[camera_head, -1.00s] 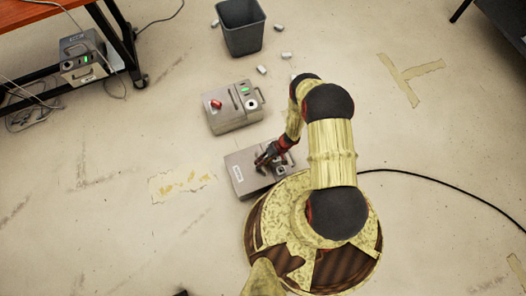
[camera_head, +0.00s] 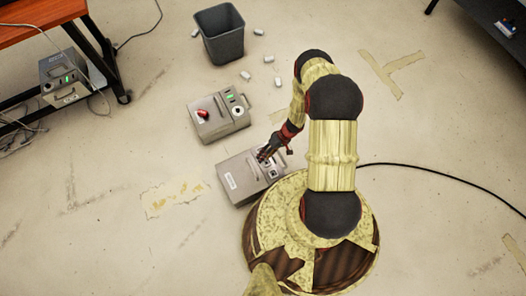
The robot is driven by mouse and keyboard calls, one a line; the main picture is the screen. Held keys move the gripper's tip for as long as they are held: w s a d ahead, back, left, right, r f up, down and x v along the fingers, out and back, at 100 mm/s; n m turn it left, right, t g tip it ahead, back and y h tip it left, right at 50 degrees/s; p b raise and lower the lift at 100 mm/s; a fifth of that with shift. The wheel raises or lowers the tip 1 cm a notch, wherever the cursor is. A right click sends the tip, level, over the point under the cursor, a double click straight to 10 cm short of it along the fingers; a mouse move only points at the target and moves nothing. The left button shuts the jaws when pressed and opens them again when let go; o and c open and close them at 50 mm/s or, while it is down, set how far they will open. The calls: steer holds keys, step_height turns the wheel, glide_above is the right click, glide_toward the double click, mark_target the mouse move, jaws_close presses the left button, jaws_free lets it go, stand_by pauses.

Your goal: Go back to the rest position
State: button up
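My gripper (camera_head: 266,155) is dark with a red wrist and hangs at or just above the right part of the nearer grey box (camera_head: 238,184), close to my base. It is too small in the picture to tell whether its fingers are open or shut, or whether they touch the box. The gripper hides part of the box's top. A second grey box (camera_head: 213,126) stands just behind, with a red item on its top left and a green light and round dial on its right.
A dark bin (camera_head: 221,42) stands at the back with several small pale cans (camera_head: 246,75) around it. An orange-topped table (camera_head: 35,25) with another device (camera_head: 64,80) below is at left. A black cable (camera_head: 440,180) runs right. Floor at right is mostly clear.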

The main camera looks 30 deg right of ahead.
stand_by(0.6)
steer(key=s+a+r+m+g+y, duration=0.1)
steer(key=s+a+r+m+g, duration=0.2)
steer(key=s, duration=0.4)
steer(key=w+d+r+m+h+p, duration=0.1)
steer(key=w+d+r+h, duration=0.1)
steer(key=r, duration=1.7)
steer(key=w+d+r+m+h+p, duration=0.1)
steer(key=w+r, duration=0.1)
steer(key=r, duration=1.8)
steer(key=s+a+r+n+t+h+p, duration=0.1)
steer(key=s+r+t, duration=0.2)
steer(key=r, duration=1)
steer(key=s+a+r+n+t+h+p, duration=0.2)
steer(key=s+r+t, duration=0.1)
steer(key=r, duration=1)
steer(key=s+a+r+n+t+h+p, duration=0.1)
steer(key=s+r+t+p, duration=0.1)
steer(key=r, duration=1.1)
steer(key=shift+s+a+n+t+h, duration=0.3)
steer(key=shift+s+a+n+t, duration=0.05)
steer(key=shift+s+n+t, duration=0.1)
steer(key=shift+c, duration=0.5)
